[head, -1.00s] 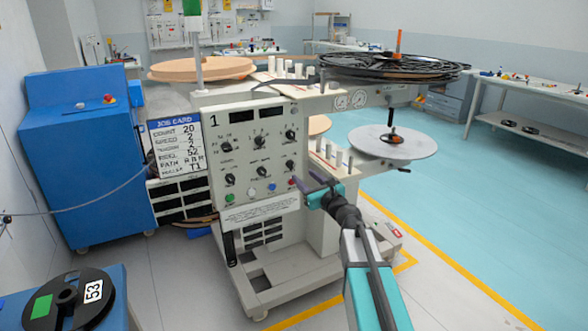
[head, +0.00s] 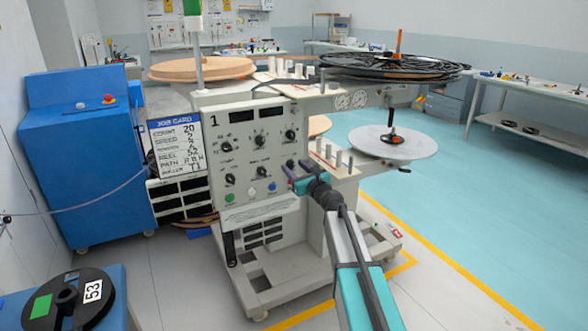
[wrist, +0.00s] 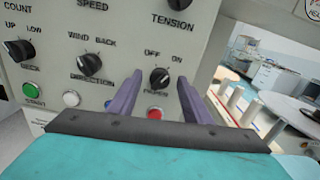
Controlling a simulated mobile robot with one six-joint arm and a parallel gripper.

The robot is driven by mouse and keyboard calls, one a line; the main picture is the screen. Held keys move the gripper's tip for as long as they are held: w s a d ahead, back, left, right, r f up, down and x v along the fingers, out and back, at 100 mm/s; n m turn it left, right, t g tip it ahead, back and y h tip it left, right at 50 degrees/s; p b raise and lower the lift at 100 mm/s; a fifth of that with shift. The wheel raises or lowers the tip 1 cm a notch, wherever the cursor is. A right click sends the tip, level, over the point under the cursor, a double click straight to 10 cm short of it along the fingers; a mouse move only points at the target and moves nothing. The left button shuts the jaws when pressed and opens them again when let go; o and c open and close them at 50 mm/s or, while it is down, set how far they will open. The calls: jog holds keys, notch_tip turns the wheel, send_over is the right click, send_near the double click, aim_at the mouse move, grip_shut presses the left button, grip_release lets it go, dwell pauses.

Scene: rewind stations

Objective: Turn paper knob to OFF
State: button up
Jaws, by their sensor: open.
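The paper knob (wrist: 159,77) is a small black dial on the beige control panel (wrist: 118,45), with OFF printed at its upper left and ON at its upper right. Its pointer mark is too small to read surely. My gripper (wrist: 160,80) is open and empty, with one purple finger on each side of the knob in the wrist view. I cannot tell whether the fingers touch it or how far off the panel they are. In the head view my gripper (head: 297,168) is at the panel's lower right and partly covers the knob area.
The direction knob (wrist: 89,64) is to the left and the tension knob (wrist: 188,18) above. A red button (wrist: 155,113) sits just below the paper knob, near the fingers. White posts (head: 340,156) stand right of the panel.

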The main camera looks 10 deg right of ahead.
jog(key=shift+w+a, duration=0.1)
jog(key=shift+w, duration=0.15)
jog(key=c, duration=1.1)
